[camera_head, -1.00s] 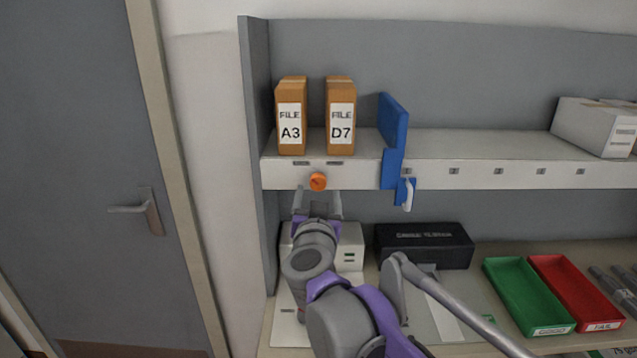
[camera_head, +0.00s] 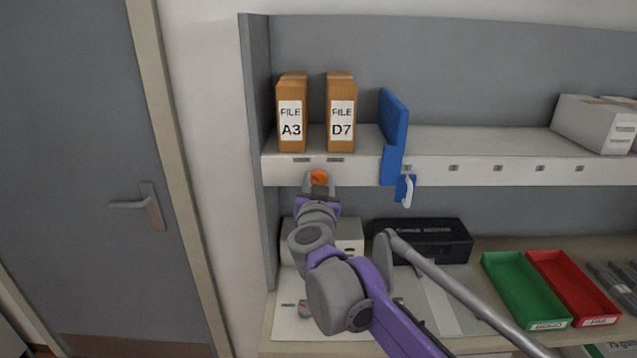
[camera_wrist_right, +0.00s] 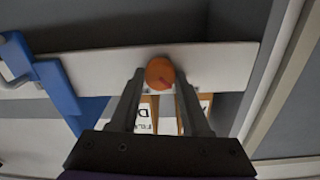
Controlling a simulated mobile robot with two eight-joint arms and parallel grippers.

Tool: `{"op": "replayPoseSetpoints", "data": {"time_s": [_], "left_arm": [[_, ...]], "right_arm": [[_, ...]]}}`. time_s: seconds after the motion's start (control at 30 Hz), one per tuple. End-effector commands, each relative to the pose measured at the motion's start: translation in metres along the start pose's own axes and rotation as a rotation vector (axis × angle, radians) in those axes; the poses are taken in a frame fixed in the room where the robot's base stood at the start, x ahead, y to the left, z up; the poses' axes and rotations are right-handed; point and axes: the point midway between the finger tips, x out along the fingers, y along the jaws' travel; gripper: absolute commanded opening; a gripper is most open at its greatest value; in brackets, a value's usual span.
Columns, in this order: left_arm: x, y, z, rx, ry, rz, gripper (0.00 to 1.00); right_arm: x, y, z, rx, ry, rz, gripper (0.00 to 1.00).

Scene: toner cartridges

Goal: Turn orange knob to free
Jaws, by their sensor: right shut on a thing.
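The orange knob (camera_head: 319,177) sits on the white front edge of the shelf (camera_head: 460,172), below the file boxes. My right gripper (camera_head: 319,182) has come up from below, with a finger on each side of the knob, and is shut on it. In the right wrist view the knob (camera_wrist_right: 160,73) lies between the fingertips of my right gripper (camera_wrist_right: 160,82), with a dark red mark on its face. My left gripper is not in view.
File boxes A3 (camera_head: 291,112) and D7 (camera_head: 341,112) stand above the knob. A blue bookend (camera_head: 393,130) with a white-handled clamp (camera_head: 407,191) is to the right. A black box (camera_head: 440,240), green tray (camera_head: 527,290) and red tray (camera_head: 574,287) are below.

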Motion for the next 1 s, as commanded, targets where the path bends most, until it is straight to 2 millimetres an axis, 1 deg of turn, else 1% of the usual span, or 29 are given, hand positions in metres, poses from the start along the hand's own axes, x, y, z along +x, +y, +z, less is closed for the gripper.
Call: {"op": "replayPoseSetpoints", "data": {"time_s": [0.03, 0.1, 0.33, 0.47, 0.67, 1.0], "left_arm": [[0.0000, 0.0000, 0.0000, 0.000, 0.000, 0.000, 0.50], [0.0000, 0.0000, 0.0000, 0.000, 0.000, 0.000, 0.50], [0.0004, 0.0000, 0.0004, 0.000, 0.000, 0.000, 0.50], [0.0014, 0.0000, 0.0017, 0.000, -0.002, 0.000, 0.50], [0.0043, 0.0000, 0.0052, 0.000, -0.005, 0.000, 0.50], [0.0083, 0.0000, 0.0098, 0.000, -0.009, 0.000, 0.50]], "right_arm": [[0.0000, 0.0000, -0.0001, 0.000, 0.000, 0.000, 0.10], [0.0000, 0.0001, -0.0002, 0.000, 0.000, 0.000, 0.00], [-0.0001, 0.0001, -0.0001, 0.011, 0.000, 0.000, 0.00], [-0.0001, 0.0003, 0.0002, 0.045, -0.002, 0.001, 0.00], [-0.0001, 0.0007, 0.0005, 0.161, -0.005, 0.001, 0.00], [-0.0001, 0.0015, 0.0002, 0.469, -0.014, 0.003, 0.00]]}}
